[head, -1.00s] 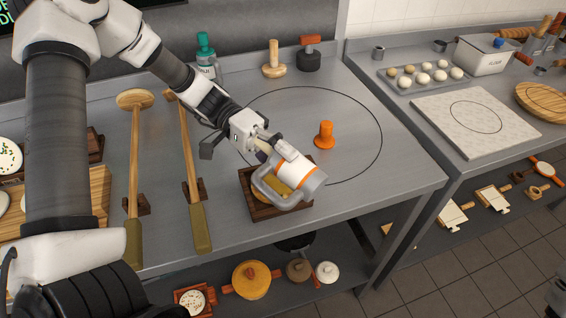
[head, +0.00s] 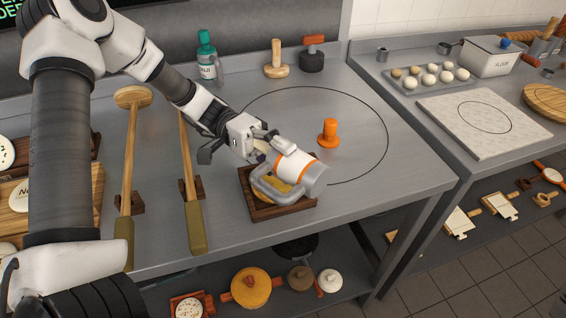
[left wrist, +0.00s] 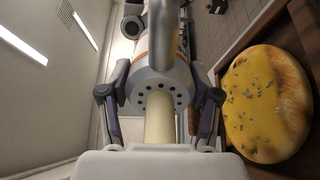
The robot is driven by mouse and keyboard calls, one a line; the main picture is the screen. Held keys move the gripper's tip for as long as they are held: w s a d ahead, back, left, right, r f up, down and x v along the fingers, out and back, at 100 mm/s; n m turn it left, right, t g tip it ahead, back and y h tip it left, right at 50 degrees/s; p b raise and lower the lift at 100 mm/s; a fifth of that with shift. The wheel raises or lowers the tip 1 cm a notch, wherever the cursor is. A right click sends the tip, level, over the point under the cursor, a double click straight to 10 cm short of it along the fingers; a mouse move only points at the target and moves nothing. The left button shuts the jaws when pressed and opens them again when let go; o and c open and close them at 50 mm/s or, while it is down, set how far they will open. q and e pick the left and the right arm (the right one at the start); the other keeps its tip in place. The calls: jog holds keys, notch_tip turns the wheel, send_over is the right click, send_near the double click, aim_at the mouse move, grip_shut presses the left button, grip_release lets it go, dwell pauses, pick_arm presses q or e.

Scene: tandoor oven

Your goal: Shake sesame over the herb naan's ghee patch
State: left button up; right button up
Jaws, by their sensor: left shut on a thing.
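My left gripper (head: 264,150) is shut on the sesame shaker (head: 299,168), a white and grey canister with an orange band and a grey loop handle. The shaker is tilted above the dark wooden tray (head: 284,212). In the left wrist view the shaker's holed face (left wrist: 160,92) sits between the fingers (left wrist: 160,115). The herb naan (left wrist: 267,104), golden with green flecks, lies in the tray at the right of that view. In the head view the shaker hides most of the naan. I cannot tell the ghee patch's edge or falling sesame. My right gripper is not in view.
An orange knobbed tool (head: 328,133) stands right of the shaker inside a drawn circle. Two long-handled tools lie left of the tray, the nearer one (head: 188,165) close to it. A green-capped bottle (head: 207,60) stands behind. The counter's right front is clear.

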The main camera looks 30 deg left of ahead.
pick_arm(q)
jog(key=shift+f, duration=0.1)
notch_tip(320, 180, up, 2)
jog(key=y+p, duration=0.1)
jog(key=p, duration=0.2)
jog(key=y+p, duration=0.2)
jog(key=p, duration=0.2)
jog(key=shift+a+t+y, duration=0.1)
jog(key=shift+t+y, duration=0.2)
jog(key=shift+y+p, duration=0.3)
jog(key=shift+y, duration=0.1)
jog(key=shift+f, duration=0.35)
jog(key=r+y+p, duration=0.1)
jog(key=y+p, duration=0.1)
jog(key=p, duration=0.1)
jog(key=r+t+y+p, duration=0.1)
jog(key=y+p, duration=0.2)
jog(key=shift+a+p, duration=0.2)
jog(key=shift+p, duration=0.1)
jog(key=shift+f, duration=0.1)
jog(key=shift+w+f+y, duration=0.1)
jog(key=shift+f+y, duration=0.1)
jog(key=shift+y, duration=0.1)
jog(key=shift+a, duration=0.1)
